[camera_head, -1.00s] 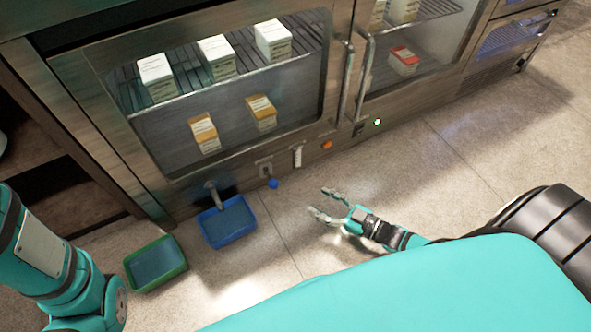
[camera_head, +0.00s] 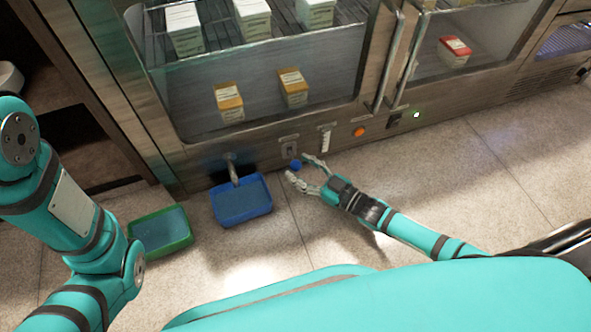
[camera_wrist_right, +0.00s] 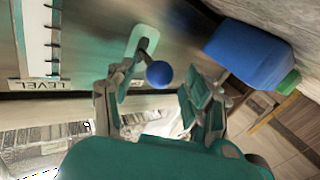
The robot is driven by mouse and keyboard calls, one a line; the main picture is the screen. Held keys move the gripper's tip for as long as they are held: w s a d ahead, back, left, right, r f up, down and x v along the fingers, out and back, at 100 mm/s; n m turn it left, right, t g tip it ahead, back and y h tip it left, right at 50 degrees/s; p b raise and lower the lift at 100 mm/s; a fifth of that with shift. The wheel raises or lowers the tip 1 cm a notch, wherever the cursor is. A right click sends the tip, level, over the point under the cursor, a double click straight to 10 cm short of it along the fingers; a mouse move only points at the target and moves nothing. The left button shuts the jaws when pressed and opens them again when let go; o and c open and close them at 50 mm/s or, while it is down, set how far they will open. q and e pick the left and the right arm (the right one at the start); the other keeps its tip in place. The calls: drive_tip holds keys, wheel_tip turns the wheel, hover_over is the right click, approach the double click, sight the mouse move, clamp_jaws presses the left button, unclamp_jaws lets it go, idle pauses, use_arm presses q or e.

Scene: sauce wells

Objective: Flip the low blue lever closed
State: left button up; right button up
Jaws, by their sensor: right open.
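The low blue lever ends in a round blue knob (camera_head: 296,164) low on the front of the steel cabinet. In the right wrist view the knob (camera_wrist_right: 159,73) sits on a dark stem that comes out of a pale green plate (camera_wrist_right: 145,42). My right gripper (camera_head: 305,169) is open, with its fingers on either side of the knob. In the right wrist view the gripper (camera_wrist_right: 158,105) shows a finger left and right of the knob; I cannot tell whether either touches it. My left arm shows at the left, but its gripper is out of view.
A blue tray (camera_head: 243,219) stands under a spout (camera_head: 232,168), left of the lever. A green-rimmed tray (camera_head: 190,240) lies farther left. A level gauge (camera_head: 324,139) and an orange button (camera_head: 359,132) are right of the lever. The floor at right is clear.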

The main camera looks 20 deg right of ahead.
drive_tip(key=shift+b+x, duration=0.35)
drive_tip(key=shift+x, duration=0.8)
drive_tip(key=shift+s, duration=0.1)
drive_tip(key=c, duration=1.1)
